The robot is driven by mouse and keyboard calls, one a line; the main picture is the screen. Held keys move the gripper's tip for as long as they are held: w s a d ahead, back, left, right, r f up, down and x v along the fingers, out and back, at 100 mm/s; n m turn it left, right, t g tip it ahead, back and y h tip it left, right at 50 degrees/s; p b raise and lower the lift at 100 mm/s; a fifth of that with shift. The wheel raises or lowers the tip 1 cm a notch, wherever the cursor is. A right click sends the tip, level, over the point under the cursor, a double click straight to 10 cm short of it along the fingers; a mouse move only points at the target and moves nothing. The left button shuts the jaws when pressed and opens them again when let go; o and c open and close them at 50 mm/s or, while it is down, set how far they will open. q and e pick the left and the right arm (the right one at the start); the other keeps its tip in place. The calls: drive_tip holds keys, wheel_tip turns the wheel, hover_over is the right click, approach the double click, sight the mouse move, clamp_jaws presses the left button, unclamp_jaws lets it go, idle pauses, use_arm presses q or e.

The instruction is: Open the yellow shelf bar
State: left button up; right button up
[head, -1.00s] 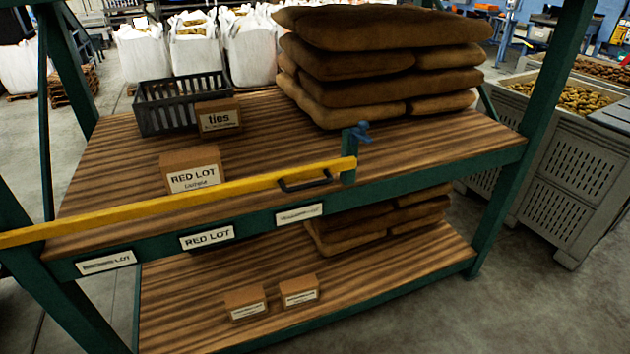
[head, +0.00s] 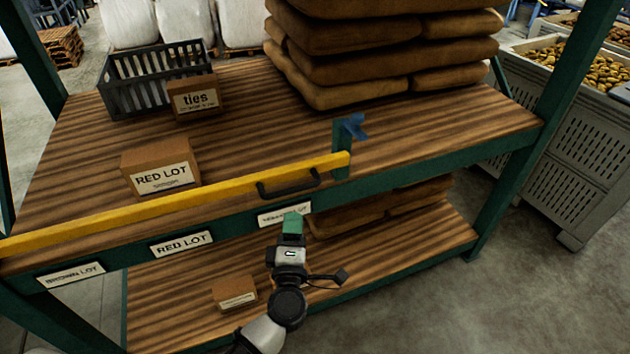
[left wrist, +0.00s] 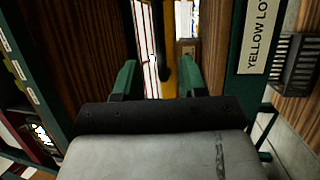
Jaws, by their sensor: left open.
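The yellow shelf bar (head: 180,200) runs across the front of the upper shelf. A black handle (head: 288,184) sits on the bar near that end. My left gripper (head: 292,222) is open and empty, just below and in front of the handle, over the shelf's front edge. In the left wrist view, the green fingers (left wrist: 157,78) stand apart, with the yellow bar (left wrist: 170,78) and dark handle (left wrist: 160,45) showing beyond the gap. My right gripper is not in view.
The upper shelf (head: 250,130) holds a RED LOT box (head: 160,167), a ties box (head: 194,98), a dark crate (head: 125,95) and stacked brown sacks (head: 390,50). A small box (head: 235,293) lies on the lower shelf. Open floor (head: 530,290) is at right.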

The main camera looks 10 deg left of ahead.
sight(294, 187)
use_arm(q)
drive_tip(key=p+x, duration=0.1)
drive_tip(key=x, duration=0.8)
drive_tip(key=shift+w+a+r+p, duration=0.15)
drive_tip(key=shift+w+a+p, duration=0.05)
drive_tip(key=shift+w+p, duration=0.1)
clamp_jaws()
